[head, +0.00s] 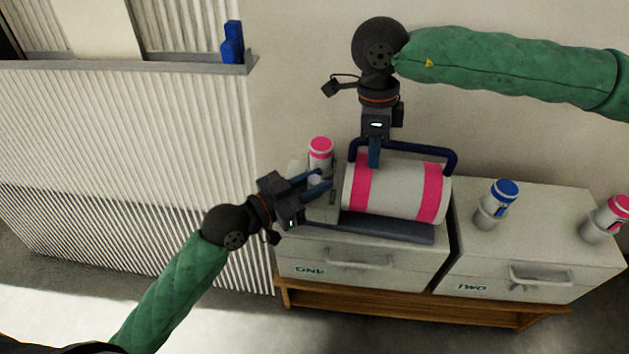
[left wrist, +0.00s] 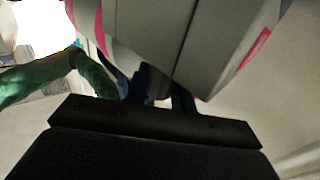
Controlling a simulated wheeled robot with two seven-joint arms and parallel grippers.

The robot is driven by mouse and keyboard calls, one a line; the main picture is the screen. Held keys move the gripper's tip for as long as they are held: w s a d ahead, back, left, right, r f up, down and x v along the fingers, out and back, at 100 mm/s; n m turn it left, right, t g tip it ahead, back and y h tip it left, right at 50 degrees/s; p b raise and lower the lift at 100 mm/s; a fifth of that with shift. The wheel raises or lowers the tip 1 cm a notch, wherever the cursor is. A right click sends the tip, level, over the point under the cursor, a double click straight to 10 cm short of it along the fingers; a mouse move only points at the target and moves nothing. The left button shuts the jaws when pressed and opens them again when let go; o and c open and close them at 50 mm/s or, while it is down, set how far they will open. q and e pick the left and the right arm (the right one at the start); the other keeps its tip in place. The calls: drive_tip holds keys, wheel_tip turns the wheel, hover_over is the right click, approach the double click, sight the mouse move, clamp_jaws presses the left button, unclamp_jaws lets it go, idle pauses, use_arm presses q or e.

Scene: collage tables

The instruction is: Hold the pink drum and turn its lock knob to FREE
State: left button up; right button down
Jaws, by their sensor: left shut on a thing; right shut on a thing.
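The pink drum (head: 397,190), a white cylinder with two pink bands, lies on its side in a grey cradle (head: 390,229) on the left cabinet. A dark blue bar handle (head: 420,147) arches over it. My right gripper (head: 374,160) comes down from above and is shut on the handle near its left end. My left gripper (head: 326,180) reaches in from the left and is shut at the drum's left end, where the lock knob sits. The knob is mostly hidden by the fingers, and its setting cannot be read.
A pink-capped bottle (head: 320,155) stands close behind my left fingers. A blue-capped bottle (head: 495,205) and another pink-capped one (head: 606,218) stand on the right cabinet (head: 545,250). A ribbed white panel (head: 120,140) is at left; a blue object (head: 232,45) sits on its ledge.

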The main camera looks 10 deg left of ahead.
idle(0.6)
use_arm(q)
drive_tip(key=o, duration=1)
drive_tip(key=shift+c, duration=0.2)
drive_tip(key=shift+m+g+h, duration=1.3)
drive_tip(key=shift+m+g, duration=0.2)
drive_tip(key=shift+g, duration=0.5)
